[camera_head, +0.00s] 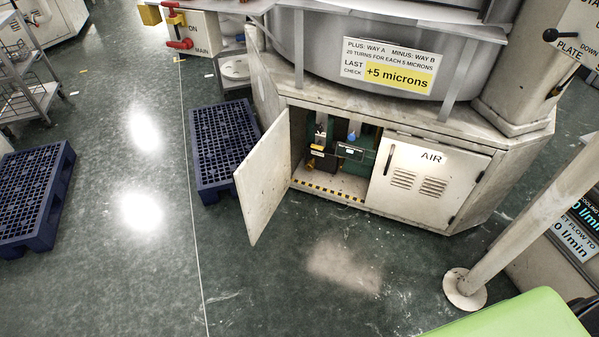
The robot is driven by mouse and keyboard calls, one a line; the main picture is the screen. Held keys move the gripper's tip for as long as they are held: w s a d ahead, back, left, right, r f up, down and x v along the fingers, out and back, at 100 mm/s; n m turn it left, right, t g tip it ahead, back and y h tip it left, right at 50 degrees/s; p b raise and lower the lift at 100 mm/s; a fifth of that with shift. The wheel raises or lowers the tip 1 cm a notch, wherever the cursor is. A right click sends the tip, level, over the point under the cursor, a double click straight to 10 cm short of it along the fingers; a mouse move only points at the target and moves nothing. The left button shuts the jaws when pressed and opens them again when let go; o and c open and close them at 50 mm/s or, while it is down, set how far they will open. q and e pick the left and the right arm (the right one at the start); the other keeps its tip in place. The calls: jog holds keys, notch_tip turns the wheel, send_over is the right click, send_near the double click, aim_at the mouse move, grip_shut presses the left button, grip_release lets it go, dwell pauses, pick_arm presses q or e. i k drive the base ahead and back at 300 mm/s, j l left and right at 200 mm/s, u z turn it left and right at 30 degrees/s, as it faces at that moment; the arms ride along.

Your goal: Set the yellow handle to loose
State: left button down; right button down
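Inside the open cabinet under the large round machine, a small yellow part (311,163) shows low on the left of the dark fittings. It may be the yellow handle, but it is too small to tell its shape or setting. A dark box with a pale label (349,151) and a blue part (352,137) sit to its right. The cabinet's left door (264,182) stands swung open toward me. The right door (425,180), marked AIR, is closed and hides what is behind it. Neither of my grippers is in view.
Blue pallets (222,148) (35,200) lie on the floor at the left. A pale post (525,225) stands at the right, near a bright green surface (520,318). A switch box (195,35) with red handles is at the back. The floor before the cabinet is clear.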

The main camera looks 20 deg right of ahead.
aim_at(316, 147)
jog(key=i+j+z, duration=0.2)
jog(key=z, duration=0.2)
jog(key=i+j+z, duration=0.1)
jog(key=j+z, duration=0.3)
jog(key=i+j+z, duration=0.1)
jog(key=j+z, duration=0.85)
jog(key=j, duration=0.7)
jog(key=k+j, duration=0.1)
jog(key=j, duration=0.7)
jog(key=j+z, duration=0.15)
jog(key=j, duration=0.65)
